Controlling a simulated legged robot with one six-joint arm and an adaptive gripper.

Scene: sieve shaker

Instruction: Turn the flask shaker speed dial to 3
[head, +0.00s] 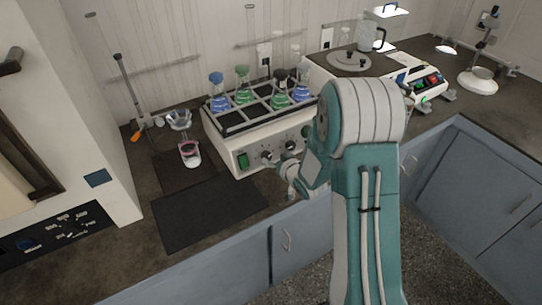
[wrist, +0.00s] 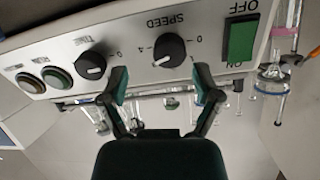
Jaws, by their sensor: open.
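The flask shaker (head: 240,143) stands on the counter, with flasks of blue and green liquid in its rack. Its black speed dial (wrist: 168,49), labelled SPEED, shows upside down in the wrist view; it also shows on the front panel in the head view (head: 267,156). The dial's white mark points to the lower left in the wrist view; the number it meets is hard to read. My gripper (wrist: 162,74) is open and empty, its two fingers apart, with the dial between and beyond the tips. In the head view my gripper (head: 286,170) is in front of the panel, partly hidden by my arm.
A green power switch (wrist: 240,40) and a TIMER dial (wrist: 90,65) flank the speed dial. A black mat (head: 210,213) lies on the counter front left. A flask with pink liquid (head: 190,153) stands left of the shaker. Another machine (head: 425,85) stands right.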

